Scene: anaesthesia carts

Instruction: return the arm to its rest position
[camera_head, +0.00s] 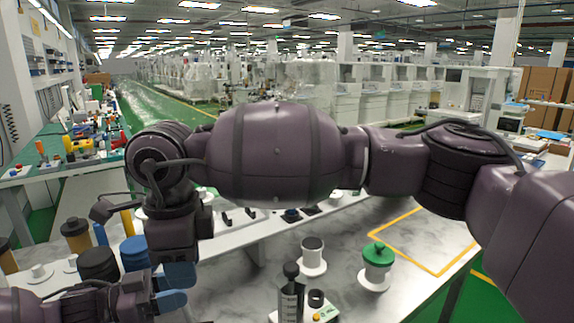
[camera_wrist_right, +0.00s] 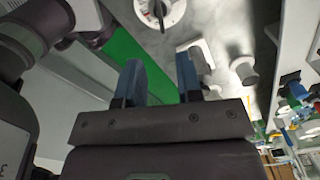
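My right arm reaches from the right edge across the middle of the head view and bends down at the left. Its dark gripper has blue fingertips (camera_head: 180,275) that hang at the lower left, above the worktop. In the right wrist view the two blue fingers (camera_wrist_right: 160,84) stand apart with nothing held between them. My left gripper (camera_head: 165,298) comes in at the lower left corner, very close to the right fingertips in the picture. Its fingers overlap in view, so its opening is unclear. I cannot tell whether the two grippers touch.
A marbled worktop (camera_head: 345,222) carries a green-topped container (camera_head: 378,256), a dark-topped white cylinder (camera_head: 312,250) and a black upright device (camera_head: 291,296). A yellow-outlined area (camera_head: 425,240) at the right is empty. Black (camera_head: 98,264) and blue (camera_head: 134,252) canisters stand near the grippers.

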